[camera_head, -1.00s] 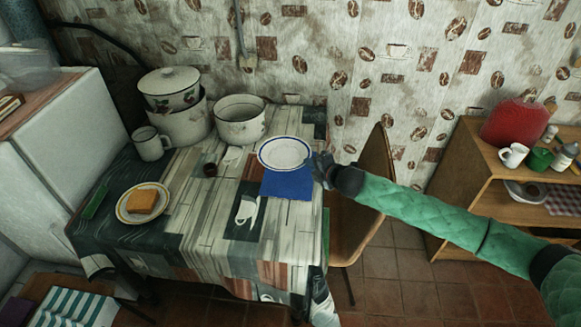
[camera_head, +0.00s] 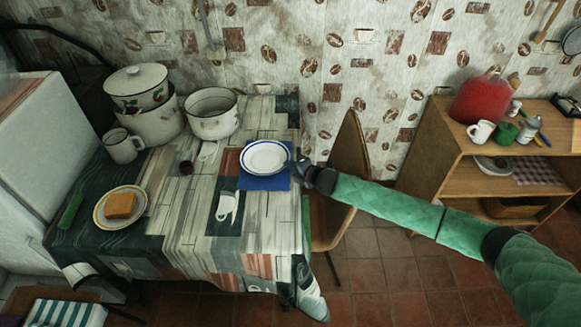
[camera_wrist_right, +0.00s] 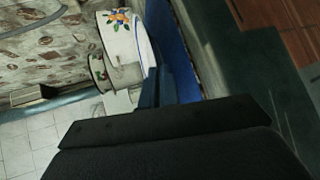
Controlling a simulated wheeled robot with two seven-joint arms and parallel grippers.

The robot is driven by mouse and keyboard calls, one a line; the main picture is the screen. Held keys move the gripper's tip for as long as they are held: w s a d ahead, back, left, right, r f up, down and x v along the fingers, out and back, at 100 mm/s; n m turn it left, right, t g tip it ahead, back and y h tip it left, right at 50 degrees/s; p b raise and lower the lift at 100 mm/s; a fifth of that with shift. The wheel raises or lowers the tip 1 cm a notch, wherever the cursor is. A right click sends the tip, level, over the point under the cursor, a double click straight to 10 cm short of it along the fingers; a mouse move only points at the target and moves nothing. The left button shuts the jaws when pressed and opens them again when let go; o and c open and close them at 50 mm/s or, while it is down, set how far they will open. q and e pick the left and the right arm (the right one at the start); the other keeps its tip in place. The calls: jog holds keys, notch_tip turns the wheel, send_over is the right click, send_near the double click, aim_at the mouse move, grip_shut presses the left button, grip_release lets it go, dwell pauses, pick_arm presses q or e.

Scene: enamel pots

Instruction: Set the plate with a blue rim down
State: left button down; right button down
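The plate with a blue rim (camera_head: 265,157) is white and looks level. It is over the blue mat (camera_head: 264,183) at the table's right side, covering much of it. I cannot tell whether its underside touches the mat. My right gripper (camera_head: 297,164) is at the plate's right rim and appears shut on it; its fingertips are small in the head view. My left gripper is not in view.
A mug (camera_head: 122,146), a lidded pot (camera_head: 138,88) and an open pot (camera_head: 212,114) stand behind left. A yellow-rimmed plate with bread (camera_head: 120,205) is at front left. A chair (camera_head: 345,180) stands right of the table.

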jog(key=shift+f, duration=0.65)
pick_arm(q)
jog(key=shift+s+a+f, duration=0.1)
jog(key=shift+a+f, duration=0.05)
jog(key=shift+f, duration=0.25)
pick_arm(e)
jog(key=c, duration=1.9)
grip_release()
jog(key=shift+c, duration=0.2)
